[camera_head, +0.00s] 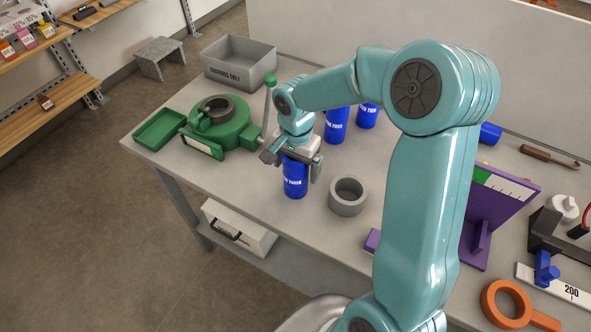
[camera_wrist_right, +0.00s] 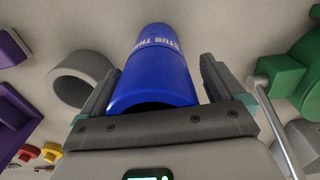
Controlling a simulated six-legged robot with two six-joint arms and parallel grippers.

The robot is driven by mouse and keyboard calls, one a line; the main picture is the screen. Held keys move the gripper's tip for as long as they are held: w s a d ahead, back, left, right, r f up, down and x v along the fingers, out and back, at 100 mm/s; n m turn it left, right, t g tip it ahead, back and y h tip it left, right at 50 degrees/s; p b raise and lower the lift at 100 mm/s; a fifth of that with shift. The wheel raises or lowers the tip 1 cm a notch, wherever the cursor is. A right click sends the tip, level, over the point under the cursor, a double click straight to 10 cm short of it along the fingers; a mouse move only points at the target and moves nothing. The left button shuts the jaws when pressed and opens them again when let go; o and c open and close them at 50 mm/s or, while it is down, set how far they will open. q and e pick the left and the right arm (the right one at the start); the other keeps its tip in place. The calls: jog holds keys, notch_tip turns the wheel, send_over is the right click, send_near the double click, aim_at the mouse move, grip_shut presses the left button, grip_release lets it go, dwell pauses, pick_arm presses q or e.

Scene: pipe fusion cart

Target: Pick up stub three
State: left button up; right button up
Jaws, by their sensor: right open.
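Stub three (camera_head: 295,180) is a blue upright cylinder with white lettering, standing on the grey table. It also shows in the right wrist view (camera_wrist_right: 158,70), where its label reads "STUB THR" before it is cut off. My right gripper (camera_head: 297,170) is over it from above, with one finger on each side. In the wrist view the open fingers (camera_wrist_right: 155,82) stand apart from the stub, with a gap on the right; the left gap is narrow. The stub's upper end is partly hidden by the gripper. My left gripper is not in view.
Blue stubs (camera_head: 337,125) and (camera_head: 367,116) stand behind. A grey ring (camera_head: 348,196) stands close at the right. A green round fixture (camera_head: 222,128) with a lever is at the left, near a green tray (camera_head: 159,129) and grey bin (camera_head: 240,65). A purple stand (camera_head: 480,240) is at the right.

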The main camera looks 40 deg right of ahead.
jog(key=shift+s+a+r, duration=0.1)
jog(key=shift+s+a, duration=0.05)
jog(key=shift+s, duration=0.15)
jog(key=shift+c, duration=1.2)
jog(key=c, duration=0.9)
jog(key=shift+w, duration=0.2)
jog(key=shift+c, duration=0.2)
